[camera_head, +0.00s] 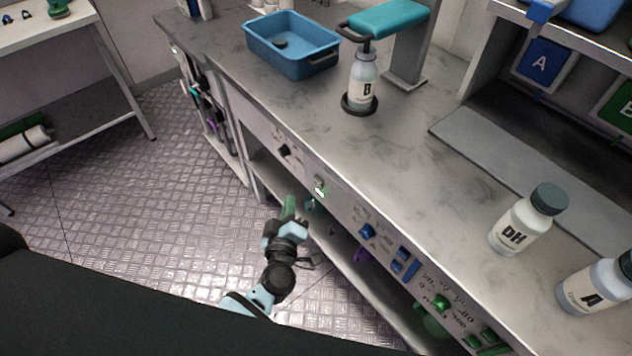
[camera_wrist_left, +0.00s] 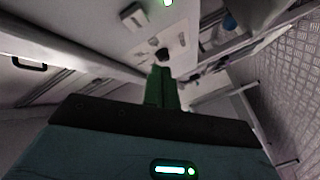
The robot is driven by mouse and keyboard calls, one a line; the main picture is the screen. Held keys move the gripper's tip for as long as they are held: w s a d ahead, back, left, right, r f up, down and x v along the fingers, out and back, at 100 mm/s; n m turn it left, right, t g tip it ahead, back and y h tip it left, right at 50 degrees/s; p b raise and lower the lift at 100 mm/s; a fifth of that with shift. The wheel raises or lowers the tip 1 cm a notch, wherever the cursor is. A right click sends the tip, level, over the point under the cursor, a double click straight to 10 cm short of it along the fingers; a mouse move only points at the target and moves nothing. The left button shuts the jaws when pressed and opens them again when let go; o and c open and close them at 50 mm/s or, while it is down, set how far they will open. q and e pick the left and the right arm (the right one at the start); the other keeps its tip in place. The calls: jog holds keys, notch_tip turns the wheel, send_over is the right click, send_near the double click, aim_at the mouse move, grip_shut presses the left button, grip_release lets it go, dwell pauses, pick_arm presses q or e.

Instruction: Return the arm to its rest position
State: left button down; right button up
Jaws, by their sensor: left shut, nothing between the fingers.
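My left gripper (camera_head: 289,204) is low in front of the workbench's front panel, over the floor side, with its arm folded up from the bottom of the head view. Its green fingers are together and empty. In the left wrist view the green fingers (camera_wrist_left: 161,88) also show closed, with nothing between them. They point towards a pale panel with dark knobs (camera_wrist_left: 162,54). My right gripper is not in view.
The workbench (camera_head: 400,150) edge and its knobbed panel are close to the arm. On the bench stand a blue tray (camera_head: 315,60), bottle B (camera_head: 362,82) in a teal-topped stand (camera_head: 390,18), bottle DH (camera_head: 527,222) and bottle A (camera_head: 595,287). The tiled floor (camera_head: 150,220) at left is clear.

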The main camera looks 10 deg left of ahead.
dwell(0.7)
pick_arm(q)
jog(key=s+a+f+m+g+h+p, duration=0.1)
jog(key=s+m+g, duration=0.3)
jog(key=s, duration=1.3)
jog(key=s+a+f+m+g+h+p, duration=0.2)
jog(key=s+m, duration=0.7)
jog(key=s, duration=0.7)
jog(key=a+g+h+p, duration=0.1)
jog(key=g+p, duration=0.1)
jog(key=shift+s+p, duration=0.35)
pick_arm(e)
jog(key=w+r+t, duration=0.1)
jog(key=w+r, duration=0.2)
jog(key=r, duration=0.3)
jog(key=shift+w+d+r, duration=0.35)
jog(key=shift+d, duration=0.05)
pick_arm(q)
jog(key=shift+a+f, duration=0.1)
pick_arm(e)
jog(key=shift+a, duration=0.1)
